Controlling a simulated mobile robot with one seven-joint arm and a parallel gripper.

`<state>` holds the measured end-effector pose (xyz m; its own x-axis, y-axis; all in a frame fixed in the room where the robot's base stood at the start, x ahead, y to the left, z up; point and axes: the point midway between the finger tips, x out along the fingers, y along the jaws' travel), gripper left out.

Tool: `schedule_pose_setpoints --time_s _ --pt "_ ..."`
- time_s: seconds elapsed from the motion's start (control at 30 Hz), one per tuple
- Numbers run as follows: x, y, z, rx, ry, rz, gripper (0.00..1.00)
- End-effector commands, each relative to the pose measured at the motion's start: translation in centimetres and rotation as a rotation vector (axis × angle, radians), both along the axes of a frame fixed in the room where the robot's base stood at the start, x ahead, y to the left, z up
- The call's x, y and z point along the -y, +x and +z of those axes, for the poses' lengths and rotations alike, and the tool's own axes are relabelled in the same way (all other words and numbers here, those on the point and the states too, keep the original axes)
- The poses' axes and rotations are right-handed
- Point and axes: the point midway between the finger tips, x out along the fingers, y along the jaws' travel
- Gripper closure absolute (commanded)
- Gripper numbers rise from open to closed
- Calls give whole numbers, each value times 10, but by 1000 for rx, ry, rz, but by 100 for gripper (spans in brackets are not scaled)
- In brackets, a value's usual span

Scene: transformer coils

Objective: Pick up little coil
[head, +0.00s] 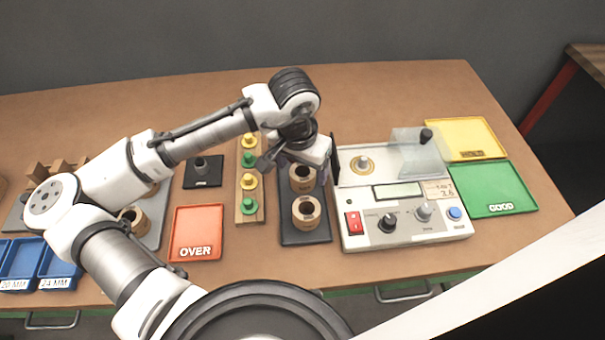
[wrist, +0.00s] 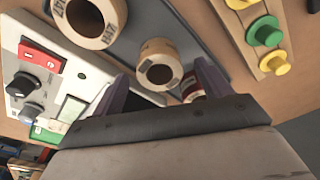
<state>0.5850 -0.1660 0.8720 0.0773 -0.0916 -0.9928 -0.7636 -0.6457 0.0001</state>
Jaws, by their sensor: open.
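The little coil (wrist: 145,48) is a pale tan ring with a dark round hole. In the wrist view it sits between and just beyond the fingertips of my gripper (wrist: 162,72), which is open and empty. In the head view the little coil (head: 302,185) stands on the dark tray (head: 306,239), partly under my gripper (head: 297,164). A larger tan coil (head: 306,222) stands in front of it on the tray, and it also shows at the top of the wrist view (wrist: 107,38). Another small part with a red band (wrist: 191,88) is partly hidden behind a finger.
A tester with knobs and a red switch (head: 353,222) stands right of the tray. A wooden strip with green and yellow pegs (head: 249,204) is on the left. An orange OVER tray (head: 196,225), a green GOOD tray (head: 493,186) and a yellow tray (head: 465,135) lie on the bench.

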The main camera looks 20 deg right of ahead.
Motion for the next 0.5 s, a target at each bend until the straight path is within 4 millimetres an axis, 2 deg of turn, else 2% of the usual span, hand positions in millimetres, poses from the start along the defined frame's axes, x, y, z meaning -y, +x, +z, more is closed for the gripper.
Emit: schedule_pose_setpoints --time_s 0.13,0.4,0.5 --pt "2 1 -17 0 0 0 23" --pt "2 1 -21 0 0 0 23" --pt "2 1 -21 0 0 0 35"
